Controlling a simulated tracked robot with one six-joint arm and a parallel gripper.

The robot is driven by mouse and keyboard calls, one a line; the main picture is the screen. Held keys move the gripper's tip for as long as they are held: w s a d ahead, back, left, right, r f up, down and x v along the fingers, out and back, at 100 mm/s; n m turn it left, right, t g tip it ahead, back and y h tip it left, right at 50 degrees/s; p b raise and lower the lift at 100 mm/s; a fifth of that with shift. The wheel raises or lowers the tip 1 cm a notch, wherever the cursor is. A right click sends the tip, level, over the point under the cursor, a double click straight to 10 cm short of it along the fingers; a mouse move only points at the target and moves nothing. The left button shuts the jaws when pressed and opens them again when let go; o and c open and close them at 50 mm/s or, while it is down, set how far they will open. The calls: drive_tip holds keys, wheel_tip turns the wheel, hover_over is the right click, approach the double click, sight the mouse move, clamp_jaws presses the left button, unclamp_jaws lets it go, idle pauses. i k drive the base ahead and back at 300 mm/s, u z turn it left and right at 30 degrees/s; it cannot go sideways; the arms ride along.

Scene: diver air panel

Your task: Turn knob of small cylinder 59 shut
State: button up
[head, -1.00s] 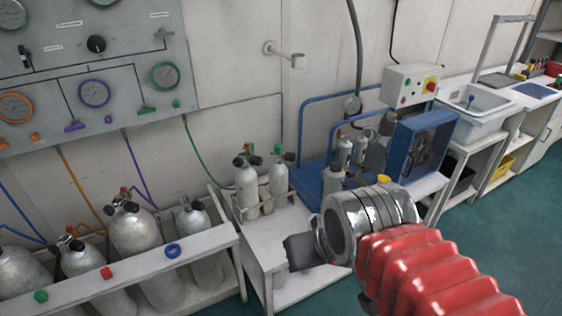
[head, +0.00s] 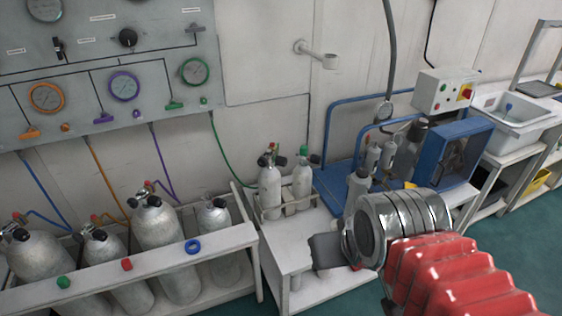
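Two small silver cylinders stand upright side by side in a low rack on a white side table. The left one (head: 270,191) has a dark knob and a bit of red at its valve. The right one (head: 302,185) has a green top and a dark knob to its right. I cannot read any number, so I cannot tell which is 59. My gripper (head: 325,251) is in front of and below them at right, apart from both, over the table's right side. Its fingers show only as a dark grey block, and I cannot see whether they are open.
Larger cylinders (head: 158,232) stand in a white rack (head: 215,239) at left, below the gauge panel (head: 150,65). A blue-framed machine (head: 438,155) stands behind my arm. Teal floor (head: 505,245) is clear at right.

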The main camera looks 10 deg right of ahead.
sight(279, 160)
drive_tip(key=i, duration=0.9)
drive_tip(key=z, duration=0.05)
